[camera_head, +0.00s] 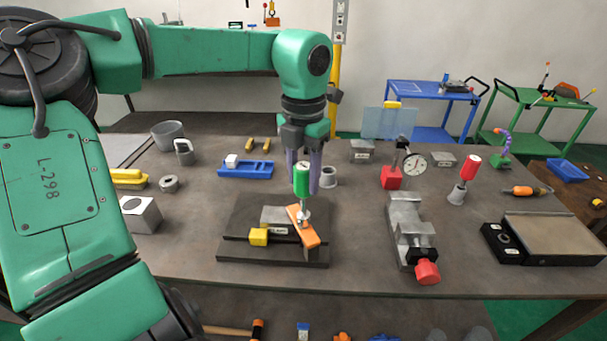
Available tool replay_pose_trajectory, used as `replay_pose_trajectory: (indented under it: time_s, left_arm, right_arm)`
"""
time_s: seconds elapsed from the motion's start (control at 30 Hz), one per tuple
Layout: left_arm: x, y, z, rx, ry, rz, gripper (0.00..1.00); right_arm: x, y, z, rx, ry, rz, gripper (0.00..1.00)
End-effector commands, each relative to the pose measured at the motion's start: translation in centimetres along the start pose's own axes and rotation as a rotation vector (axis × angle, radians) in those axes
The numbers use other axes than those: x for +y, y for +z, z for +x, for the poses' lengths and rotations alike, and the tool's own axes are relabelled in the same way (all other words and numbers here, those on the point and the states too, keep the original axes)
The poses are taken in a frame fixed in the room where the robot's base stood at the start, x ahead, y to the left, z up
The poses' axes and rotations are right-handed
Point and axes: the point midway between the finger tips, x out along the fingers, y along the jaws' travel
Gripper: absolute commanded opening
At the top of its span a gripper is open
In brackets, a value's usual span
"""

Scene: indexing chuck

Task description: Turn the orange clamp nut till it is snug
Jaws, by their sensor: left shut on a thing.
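An orange clamp bar (311,238) lies slantwise on a dark fixture plate (232,250), over a grey labelled block (276,216). A small metal part at its upper end, where the nut would sit, is too small to make out. A green-handled tool (302,181) stands upright with its metal shaft over that end; whether it is seated on a nut I cannot tell. My left gripper (303,174) points down and is shut on the green handle, one finger on each side. My right gripper is not in view.
A yellow block (258,237) sits at the fixture's front left. A grey vise (408,228) with a red knob stands to the right, near a dial gauge (413,165). A blue tray (245,169) and a grey cup (328,177) lie behind. The table's front middle is clear.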

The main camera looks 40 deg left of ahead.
Motion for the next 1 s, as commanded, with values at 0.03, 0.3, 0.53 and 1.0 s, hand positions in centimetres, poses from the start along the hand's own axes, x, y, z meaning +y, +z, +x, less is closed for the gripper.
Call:
replay_pose_trajectory:
  time_s: [0.03, 0.3, 0.53, 1.0]
  left_arm:
    - [-0.01, 0.00, 0.23, 0.000, 0.000, 0.000, 0.00]
    - [-0.01, 0.01, 0.77, 0.000, 0.000, 0.000, 0.00]
    - [-0.01, 0.00, 0.72, 0.000, 0.000, 0.000, 0.38]
    - [-0.01, 0.00, 0.71, 0.000, 0.000, 0.000, 0.00]
  right_arm:
    - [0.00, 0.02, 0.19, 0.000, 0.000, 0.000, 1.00]
    - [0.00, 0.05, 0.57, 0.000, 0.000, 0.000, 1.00]
    - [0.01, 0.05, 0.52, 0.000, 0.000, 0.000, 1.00]
    - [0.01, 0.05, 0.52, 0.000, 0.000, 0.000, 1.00]
